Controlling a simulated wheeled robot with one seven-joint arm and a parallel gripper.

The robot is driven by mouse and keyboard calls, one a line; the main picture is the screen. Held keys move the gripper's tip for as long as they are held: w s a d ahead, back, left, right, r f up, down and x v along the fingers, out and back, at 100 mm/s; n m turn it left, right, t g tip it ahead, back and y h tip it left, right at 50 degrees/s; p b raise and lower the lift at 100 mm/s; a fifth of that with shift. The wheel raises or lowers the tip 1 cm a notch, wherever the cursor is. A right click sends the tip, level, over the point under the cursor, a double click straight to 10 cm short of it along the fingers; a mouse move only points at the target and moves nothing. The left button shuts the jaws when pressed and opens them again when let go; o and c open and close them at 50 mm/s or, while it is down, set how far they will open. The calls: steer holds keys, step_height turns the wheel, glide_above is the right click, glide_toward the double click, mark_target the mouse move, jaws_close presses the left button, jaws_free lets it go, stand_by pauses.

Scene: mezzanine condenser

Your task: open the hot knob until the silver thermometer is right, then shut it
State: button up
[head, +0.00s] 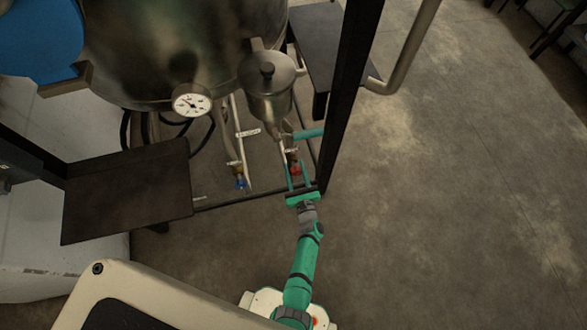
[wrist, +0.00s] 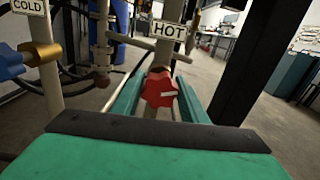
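The hot knob (wrist: 160,90) is red with a pale mark and sits under a white HOT label (wrist: 168,30) in the wrist view. It also shows in the head view (head: 295,169). My gripper (wrist: 158,95) has its two green fingers spread on either side of the red knob, with gaps visible; in the head view the gripper (head: 298,178) reaches the knob from below. The silver thermometer (head: 192,102) is a round white dial on the large metal vessel (head: 165,50); its needle is too small to read exactly.
A blue knob (head: 240,183) on the cold pipe stands left of the red one; its COLD label (wrist: 28,6) shows in the wrist view. A dark upright post (head: 345,95) stands close on the right. A dark plate (head: 128,192) lies left. The floor (head: 450,200) at right is clear.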

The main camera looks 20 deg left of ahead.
steer(key=shift+a, duration=0.1)
steer(key=shift+m, duration=0.3)
steer(key=m, duration=0.4)
steer(key=shift+s+m, duration=0.1)
steer(key=shift+m, duration=0.3)
steer(key=m, duration=0.3)
steer(key=shift+m, duration=0.3)
steer(key=m, duration=0.3)
steer(key=shift+f+m, duration=0.1)
steer(key=shift+m, duration=0.2)
steer(key=m, duration=0.8)
steer(key=shift+f+m, duration=0.1)
steer(key=shift+m, duration=0.2)
